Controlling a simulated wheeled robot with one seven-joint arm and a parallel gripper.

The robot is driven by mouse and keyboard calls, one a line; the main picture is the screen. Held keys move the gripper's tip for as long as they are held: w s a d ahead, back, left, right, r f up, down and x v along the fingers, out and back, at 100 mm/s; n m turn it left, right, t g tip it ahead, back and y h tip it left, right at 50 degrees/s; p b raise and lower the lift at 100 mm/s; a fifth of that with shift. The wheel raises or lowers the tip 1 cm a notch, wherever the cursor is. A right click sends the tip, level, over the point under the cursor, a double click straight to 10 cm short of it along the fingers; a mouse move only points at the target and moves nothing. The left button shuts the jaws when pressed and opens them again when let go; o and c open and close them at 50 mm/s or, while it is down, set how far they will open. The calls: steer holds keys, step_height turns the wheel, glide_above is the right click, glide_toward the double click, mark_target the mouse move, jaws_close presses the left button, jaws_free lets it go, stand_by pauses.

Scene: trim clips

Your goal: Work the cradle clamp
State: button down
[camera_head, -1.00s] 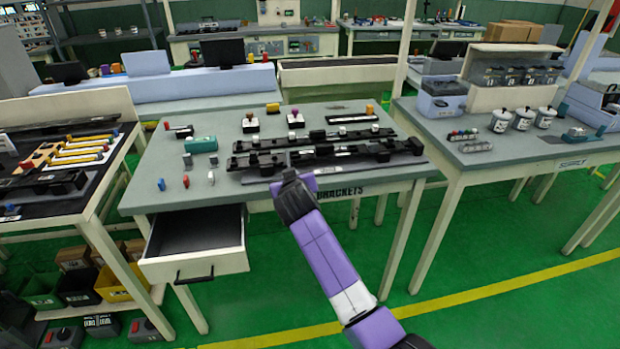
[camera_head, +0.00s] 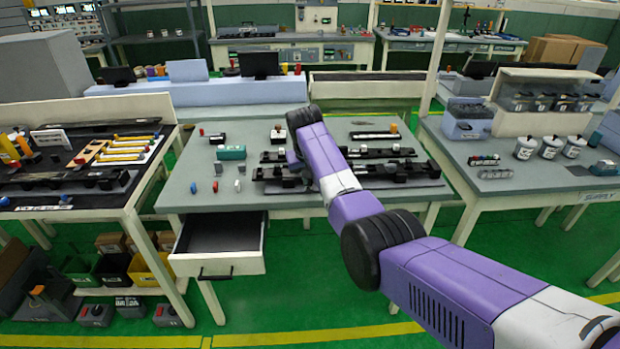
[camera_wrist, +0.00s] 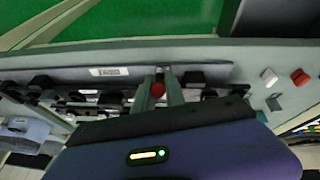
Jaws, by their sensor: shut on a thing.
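Black cradle fixtures (camera_head: 400,170) lie in long rows on the grey bench, behind my arm in the head view. The wrist view shows their dark blocks (camera_wrist: 105,98) from above. My gripper (camera_wrist: 161,78) reaches down among them, with its two fingers close together. A red knob (camera_wrist: 158,90) shows between the fingers, and the gripper is shut on it. I cannot tell how far the clamp is turned or closed. In the head view my arm hides the gripper and the knob.
The grey bench (camera_head: 185,200) has an open drawer (camera_head: 218,262) at its front left. A teal block (camera_head: 231,152) and small coloured pegs stand left of the fixtures. A tool table (camera_head: 60,205) stands left and a supply table (camera_head: 520,182) right.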

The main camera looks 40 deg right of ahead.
stand_by(0.5)
steer(key=c, duration=1.4)
jaws_free()
steer(key=shift+w+d, duration=0.1)
steer(key=shift+r, duration=0.1)
steer(key=shift+b+v, duration=0.35)
steer(key=shift+v, duration=3.5)
steer(key=shift+w+d, duration=0.1)
steer(key=shift+w, duration=0.05)
